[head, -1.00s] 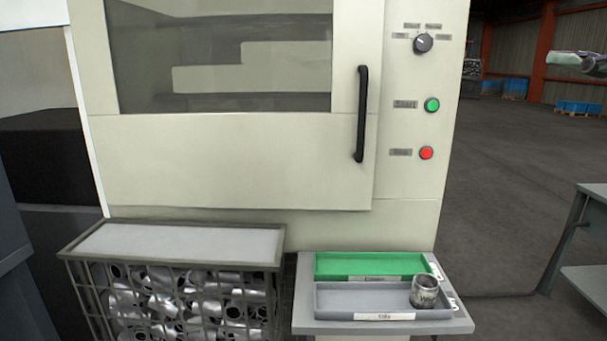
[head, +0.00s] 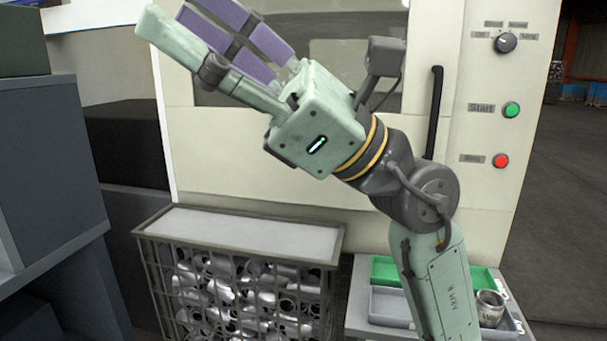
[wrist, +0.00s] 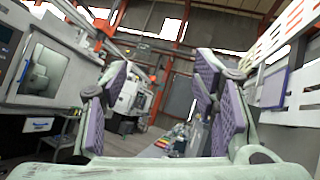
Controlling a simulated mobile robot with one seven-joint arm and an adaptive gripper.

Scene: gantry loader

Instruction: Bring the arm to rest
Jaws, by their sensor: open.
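My gripper (head: 215,45) is raised in front of the machine's closed door (head: 290,140) in the head view, pointing up and to the left. Its purple-padded fingers are apart with nothing between them. In the wrist view my gripper (wrist: 163,100) also shows open and empty, with a long view of the hall between the fingers. My arm rises from the lower right and covers part of the door and its window.
A wire basket of metal parts (head: 240,285) stands below the door. A green tray (head: 385,270) and a grey tray (head: 388,306) holding a metal cylinder (head: 490,308) sit right of it, partly behind my arm. A grey cabinet (head: 50,160) stands at the left. Open floor lies right.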

